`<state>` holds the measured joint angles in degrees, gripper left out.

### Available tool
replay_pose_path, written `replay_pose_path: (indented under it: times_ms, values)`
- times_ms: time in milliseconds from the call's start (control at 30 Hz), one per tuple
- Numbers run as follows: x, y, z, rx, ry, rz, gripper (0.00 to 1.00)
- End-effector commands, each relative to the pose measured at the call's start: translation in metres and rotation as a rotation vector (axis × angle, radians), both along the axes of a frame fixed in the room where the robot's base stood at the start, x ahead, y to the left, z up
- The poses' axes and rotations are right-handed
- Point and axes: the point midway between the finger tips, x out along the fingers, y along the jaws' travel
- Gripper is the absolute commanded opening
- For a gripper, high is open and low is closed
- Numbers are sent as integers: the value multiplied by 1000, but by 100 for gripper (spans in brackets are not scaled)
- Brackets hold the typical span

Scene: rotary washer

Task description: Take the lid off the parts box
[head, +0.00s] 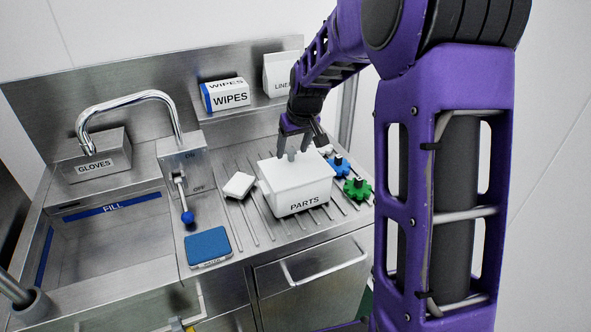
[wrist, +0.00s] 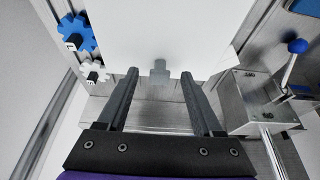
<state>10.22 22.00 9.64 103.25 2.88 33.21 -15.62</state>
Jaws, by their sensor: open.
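The white parts box (head: 303,200), labelled PARTS, stands on the ribbed drainboard. Its white lid (head: 292,171) is on top and also fills the upper middle of the wrist view (wrist: 150,45). A small grey knob (wrist: 159,70) shows on the lid in the wrist view. My gripper (head: 303,150) is over the rear part of the lid, pointing down. In the wrist view my gripper (wrist: 160,82) is open, with one finger on each side of the knob. I cannot tell whether the fingers touch the lid.
A blue gear (head: 339,166), a green gear (head: 357,188) and a white gear (wrist: 95,73) lie beside the box. A white block (head: 239,185) and a blue sponge (head: 208,247) lie left. The tap (head: 130,98), lever (head: 183,200) and sink (head: 110,245) are further left.

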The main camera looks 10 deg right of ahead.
Motion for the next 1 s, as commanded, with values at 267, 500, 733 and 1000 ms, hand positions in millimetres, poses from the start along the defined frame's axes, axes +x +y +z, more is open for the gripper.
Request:
replay_pose_path:
  times_ms: [267, 500, 733, 1000]
  values:
    - [3, 0, -5, -1, -2, 0, 68]
    - [3, 0, -5, -1, -1, 0, 30]
    - [3, 0, -5, -1, -1, 0, 0]
    - [2, 0, -5, -1, -1, 0, 0]
